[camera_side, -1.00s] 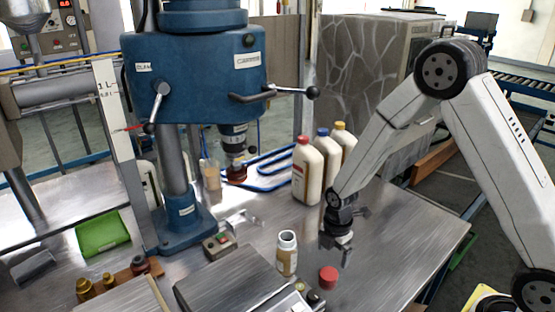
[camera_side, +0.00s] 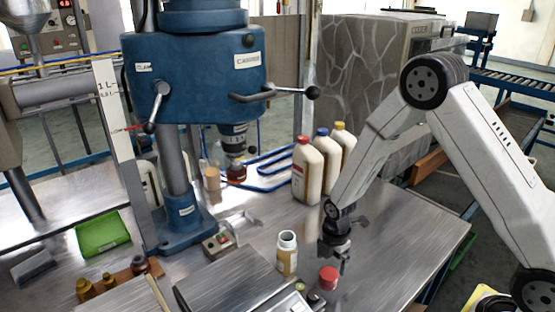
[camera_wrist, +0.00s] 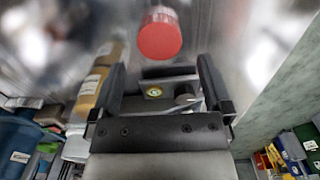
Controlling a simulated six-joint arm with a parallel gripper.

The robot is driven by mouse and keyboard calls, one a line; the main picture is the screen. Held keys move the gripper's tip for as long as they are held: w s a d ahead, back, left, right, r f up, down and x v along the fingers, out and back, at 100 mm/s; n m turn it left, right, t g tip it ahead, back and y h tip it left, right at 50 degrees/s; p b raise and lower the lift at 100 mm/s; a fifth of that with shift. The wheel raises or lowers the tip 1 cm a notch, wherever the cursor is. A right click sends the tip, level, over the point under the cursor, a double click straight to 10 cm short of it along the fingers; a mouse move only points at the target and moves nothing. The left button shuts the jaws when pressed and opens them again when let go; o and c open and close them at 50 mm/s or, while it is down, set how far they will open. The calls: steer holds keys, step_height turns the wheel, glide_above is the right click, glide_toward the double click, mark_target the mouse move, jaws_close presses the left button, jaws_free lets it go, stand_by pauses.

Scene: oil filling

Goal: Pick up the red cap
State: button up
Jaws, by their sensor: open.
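The red cap (camera_side: 328,278) lies on the metal table near its front, to the right of an open white-necked bottle (camera_side: 287,253). In the wrist view the red cap (camera_wrist: 160,36) shows at the top, beyond the fingertips and roughly in line with the gap between them. My gripper (camera_side: 338,262) is just above and slightly right of the cap in the side view. Its two fingers are apart, with nothing between them, and in the wrist view my gripper (camera_wrist: 160,75) is also open. I cannot tell whether the fingertips touch the cap.
Bottles with red, blue and yellow caps (camera_side: 308,172) stand behind my gripper. A blue drill-press-like machine (camera_side: 195,80) stands at the left. A metal box (camera_side: 232,282) and small dark items (camera_side: 314,298) lie left of the cap. The table right of my gripper is clear.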

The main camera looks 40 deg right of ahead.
mark_target(329, 273)
steer(key=shift+f, duration=2.45)
steer(key=c, duration=1.1)
